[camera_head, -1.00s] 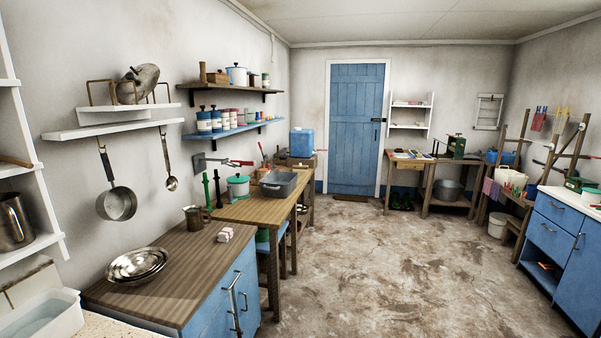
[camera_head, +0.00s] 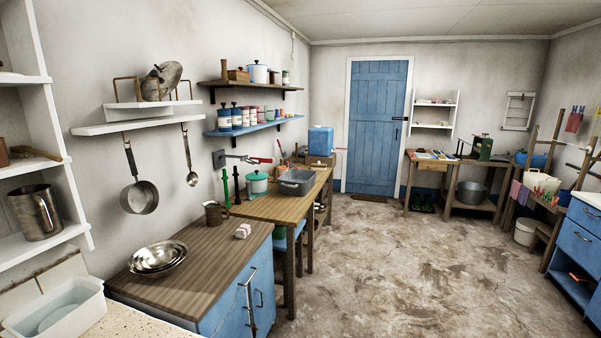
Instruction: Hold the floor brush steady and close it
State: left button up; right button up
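I cannot make out a floor brush for certain in the head view. A brown, brush-like object (camera_head: 36,153) lies on the white shelf at the left edge, but it is too small to tell what it is. Neither of my grippers shows in this view.
A wooden-topped blue cabinet (camera_head: 190,275) stands at the near left with metal bowls (camera_head: 158,257) on it. A longer wooden bench (camera_head: 270,208) runs behind it. A blue cabinet (camera_head: 577,245) stands at the right. The stained floor (camera_head: 400,270) between is clear.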

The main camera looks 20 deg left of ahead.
aim_at(314, 167)
jog(key=i+u, duration=0.15)
jog(key=i, duration=0.4)
jog(key=i+u, duration=0.15)
jog(key=i, duration=0.35)
jog(key=i+l+u, duration=0.15)
jog(key=i, duration=0.4)
jog(key=i+l+u, duration=0.15)
jog(key=i, duration=0.35)
jog(key=i+l+u, duration=0.15)
jog(key=i, duration=0.35)
jog(key=i+l+u, duration=0.15)
jog(key=i+l, duration=0.2)
jog(key=i, duration=0.15)
jog(key=i+l+u, duration=0.15)
jog(key=i+l, duration=0.2)
jog(key=i, duration=0.15)
